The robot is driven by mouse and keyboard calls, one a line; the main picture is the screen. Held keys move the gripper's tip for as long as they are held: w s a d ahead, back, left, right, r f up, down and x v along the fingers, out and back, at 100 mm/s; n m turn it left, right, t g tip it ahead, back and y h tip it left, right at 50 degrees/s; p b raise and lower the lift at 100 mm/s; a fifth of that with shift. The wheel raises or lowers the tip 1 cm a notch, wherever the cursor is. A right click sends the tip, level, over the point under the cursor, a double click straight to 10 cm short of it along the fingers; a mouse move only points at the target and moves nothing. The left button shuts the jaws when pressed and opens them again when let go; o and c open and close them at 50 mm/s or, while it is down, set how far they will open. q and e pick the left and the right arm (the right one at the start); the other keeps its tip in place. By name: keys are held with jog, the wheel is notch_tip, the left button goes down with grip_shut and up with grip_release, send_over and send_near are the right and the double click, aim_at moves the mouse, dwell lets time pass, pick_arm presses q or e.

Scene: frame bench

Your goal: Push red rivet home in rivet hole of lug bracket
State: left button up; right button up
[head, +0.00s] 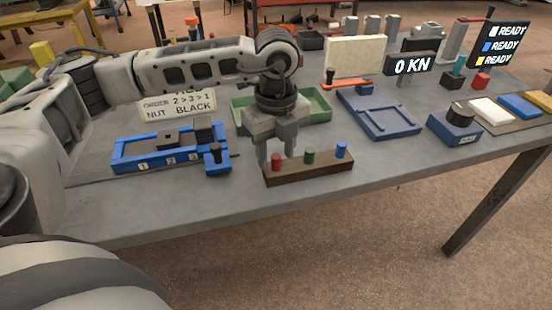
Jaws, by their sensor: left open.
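The red rivet (276,162) stands upright in a brown wooden block (322,169), at its left end. My left gripper (276,155) points down over that end of the block. Its fingers are apart, one on each side of the red rivet in the picture; I cannot tell whether they touch it. A blue fixture (137,163) marked with numbers lies to the left, with dark grey parts (168,138) on it. I cannot make out for sure which part is the lug bracket, nor its rivet hole. My right gripper is not in view.
A green rivet (309,156) and a blue rivet (341,150) stand in the same block. A green tray (318,105) lies behind the gripper, a blue tray (378,116) to the right. A sign (182,105) stands behind the fixture. The table front is clear.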

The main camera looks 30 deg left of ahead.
pick_arm(q)
jog(key=shift+f, duration=0.85)
grip_shut()
jog(key=shift+r, duration=0.15)
